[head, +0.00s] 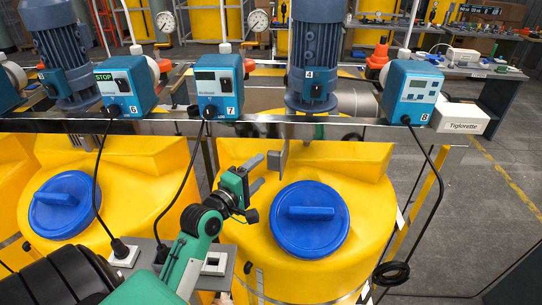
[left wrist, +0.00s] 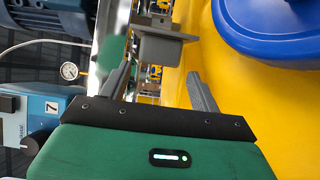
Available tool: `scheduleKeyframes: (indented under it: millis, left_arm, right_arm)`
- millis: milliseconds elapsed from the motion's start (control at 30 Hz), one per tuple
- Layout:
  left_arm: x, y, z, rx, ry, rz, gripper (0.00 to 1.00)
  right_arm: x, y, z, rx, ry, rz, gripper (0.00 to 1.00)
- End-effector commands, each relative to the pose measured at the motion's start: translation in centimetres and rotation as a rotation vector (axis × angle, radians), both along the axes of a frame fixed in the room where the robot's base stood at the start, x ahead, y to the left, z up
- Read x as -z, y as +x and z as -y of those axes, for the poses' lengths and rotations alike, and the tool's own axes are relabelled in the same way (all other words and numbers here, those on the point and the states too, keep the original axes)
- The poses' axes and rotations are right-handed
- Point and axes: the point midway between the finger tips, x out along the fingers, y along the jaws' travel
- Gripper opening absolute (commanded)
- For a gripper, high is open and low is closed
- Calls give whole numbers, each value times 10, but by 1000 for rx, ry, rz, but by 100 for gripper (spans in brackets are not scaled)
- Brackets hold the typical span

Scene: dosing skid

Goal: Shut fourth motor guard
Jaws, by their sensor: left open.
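The motor marked 4 (head: 316,45) is a blue-grey finned motor standing on the steel rail above the right yellow tank. A small grey bracket or tab (head: 278,158) hangs below the rail under this motor. In the left wrist view it looks like a grey block with a plate (left wrist: 160,48). I cannot tell for sure whether it belongs to the motor's guard. My left gripper (head: 257,173) is open and empty, just left of the tab. In the left wrist view my left gripper (left wrist: 160,75) has its fingers apart, with the block beyond them. My right gripper is out of view.
The yellow tank (head: 372,190) with a blue lid (head: 310,222) lies below and right of the gripper. Blue pump controllers 6 (head: 127,88), 7 (head: 219,88) and 8 (head: 411,92) sit along the rail (head: 270,126). Black cables hang from them. Open floor lies right.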

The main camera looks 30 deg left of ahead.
Motion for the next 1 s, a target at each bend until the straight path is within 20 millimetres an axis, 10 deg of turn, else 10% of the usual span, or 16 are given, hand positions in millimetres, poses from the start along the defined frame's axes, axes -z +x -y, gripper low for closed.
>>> scheduleKeyframes:
  millis: [300,767,1000]
  left_arm:
    - [-2,53,1,0,2,-1,64]
    - [1,66,2,1,2,-2,64]
    - [1,66,2,1,2,-2,18]
  right_arm:
    - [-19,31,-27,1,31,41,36]
    - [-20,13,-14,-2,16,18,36]
    - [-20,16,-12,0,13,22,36]
